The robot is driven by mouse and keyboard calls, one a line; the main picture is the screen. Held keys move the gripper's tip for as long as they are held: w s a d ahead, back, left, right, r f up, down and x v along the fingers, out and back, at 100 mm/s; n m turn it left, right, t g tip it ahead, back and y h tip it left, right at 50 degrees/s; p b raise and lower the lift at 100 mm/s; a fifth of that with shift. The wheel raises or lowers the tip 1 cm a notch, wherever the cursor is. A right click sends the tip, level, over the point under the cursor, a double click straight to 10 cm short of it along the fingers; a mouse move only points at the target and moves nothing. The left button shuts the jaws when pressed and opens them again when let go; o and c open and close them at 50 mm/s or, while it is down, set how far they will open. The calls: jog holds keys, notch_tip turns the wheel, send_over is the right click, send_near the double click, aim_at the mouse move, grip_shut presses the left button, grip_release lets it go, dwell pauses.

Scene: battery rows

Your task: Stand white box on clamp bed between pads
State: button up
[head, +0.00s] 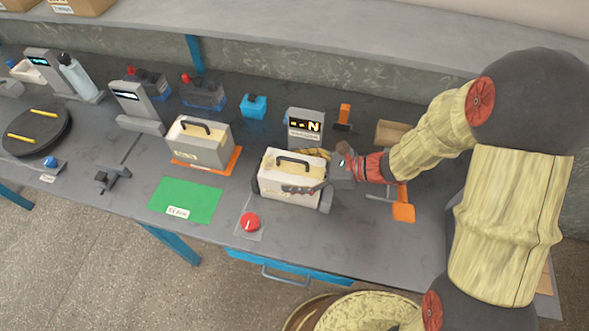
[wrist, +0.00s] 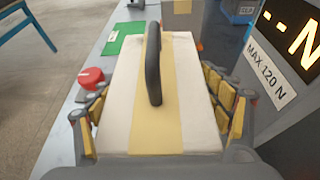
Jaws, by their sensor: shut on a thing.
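The white box (head: 290,182) has a dark carry handle on top and a yellow band; it also fills the middle of the wrist view (wrist: 195,95). My gripper (head: 303,173) is shut on it, with padded fingers along two opposite sides. The box looks upright, beside the grey force display (head: 305,128), which shows dashes and N. The wrist view shows its label, MAX 120 N (wrist: 271,77). A grey block (head: 326,200) shows at the box's right end. The clamp bed and pads are mostly hidden by the box and gripper; I cannot tell whether the box touches the bed.
A red button (head: 250,222) stands in front of the box. A similar handled box (head: 208,147) sits on an orange base to the left, behind a green mat (head: 186,200). An orange handle (head: 403,207) lies right of the gripper. A blue block (head: 253,106) stands behind.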

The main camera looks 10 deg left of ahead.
jog(key=o, duration=2.1)
jog(key=shift+f, duration=0.1)
jog(key=shift+d+r, duration=0.15)
jog(key=shift+r, duration=0.1)
jog(key=p+v, duration=0.4)
jog(key=v, duration=0.7)
jog(key=shift+d, duration=0.4)
jog(key=s+d+r+n+g+h, duration=0.1)
jog(key=s+d+r+n+h, duration=0.4)
jog(key=s+r+n, duration=0.4)
jog(key=s+d+r+n+t+h, duration=0.1)
jog(key=d+r+n+t+h, duration=0.1)
jog(key=d+r+n, duration=0.1)
jog(key=s+d+r+n+t+h, duration=0.2)
jog(key=d+r+n+h, duration=0.1)
jog(key=d, duration=0.1)
jog(key=s+d+r+n+t+h, duration=0.1)
jog(key=d+r+n+h, duration=0.2)
jog(key=r+n, duration=0.1)
jog(key=shift+s+d+t, duration=0.4)
